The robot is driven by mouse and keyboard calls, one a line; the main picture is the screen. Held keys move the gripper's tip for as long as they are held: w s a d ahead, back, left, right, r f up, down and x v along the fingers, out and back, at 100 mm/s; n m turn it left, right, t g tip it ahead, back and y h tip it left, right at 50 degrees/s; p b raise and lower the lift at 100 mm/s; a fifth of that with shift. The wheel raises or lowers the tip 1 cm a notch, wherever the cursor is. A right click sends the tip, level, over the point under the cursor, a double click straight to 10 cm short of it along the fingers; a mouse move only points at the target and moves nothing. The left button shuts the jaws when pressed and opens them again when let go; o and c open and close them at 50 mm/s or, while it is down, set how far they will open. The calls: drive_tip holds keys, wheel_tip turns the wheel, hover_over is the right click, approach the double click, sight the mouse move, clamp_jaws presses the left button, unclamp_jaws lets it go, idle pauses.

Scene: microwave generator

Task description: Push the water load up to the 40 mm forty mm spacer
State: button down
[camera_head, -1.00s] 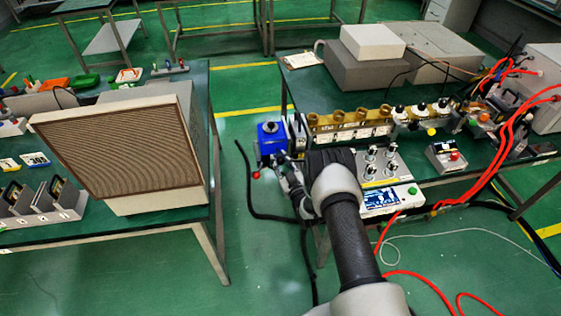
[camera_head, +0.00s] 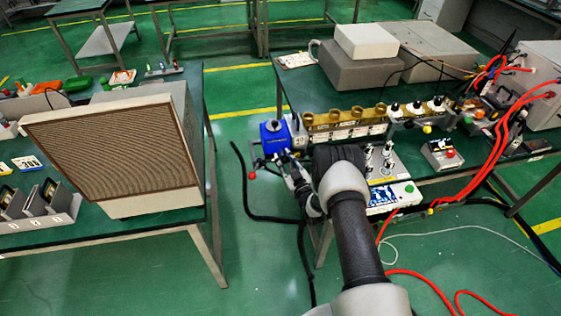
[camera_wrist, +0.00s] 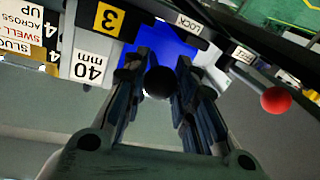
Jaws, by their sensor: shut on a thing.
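The water load is a blue box (camera_head: 275,135) at the left end of the bench's waveguide line; its blue body also shows in the wrist view (camera_wrist: 165,42). My gripper (camera_wrist: 160,75) is shut on a round black knob (camera_wrist: 160,83) in front of the blue body. The 40 mm spacer (camera_wrist: 90,62), with a white "40 mm" label and a yellow "3" tag, is just left of the water load in the wrist view. In the head view it is the pale piece (camera_head: 298,136) right of the blue box. They look close together; whether their faces touch I cannot tell.
The gold waveguide (camera_head: 345,118) runs right from the spacer. A lever with a red ball (camera_wrist: 275,100) stands right of my gripper in the wrist view, near a "LOCK" label (camera_wrist: 188,23). A control box with a display (camera_head: 390,197) lies below. Red hoses (camera_head: 497,150) hang at right.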

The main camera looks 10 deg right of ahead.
drive_tip(key=c, duration=1.5)
unclamp_jaws()
drive_tip(key=shift+d, duration=0.25)
drive_tip(key=shift+o, duration=1.1)
drive_tip(key=shift+a, duration=0.1)
drive_tip(key=s+d, duration=0.2)
drive_tip(key=s, duration=0.9)
drive_tip(key=shift+s+d, duration=0.15)
drive_tip(key=shift+s, duration=0.25)
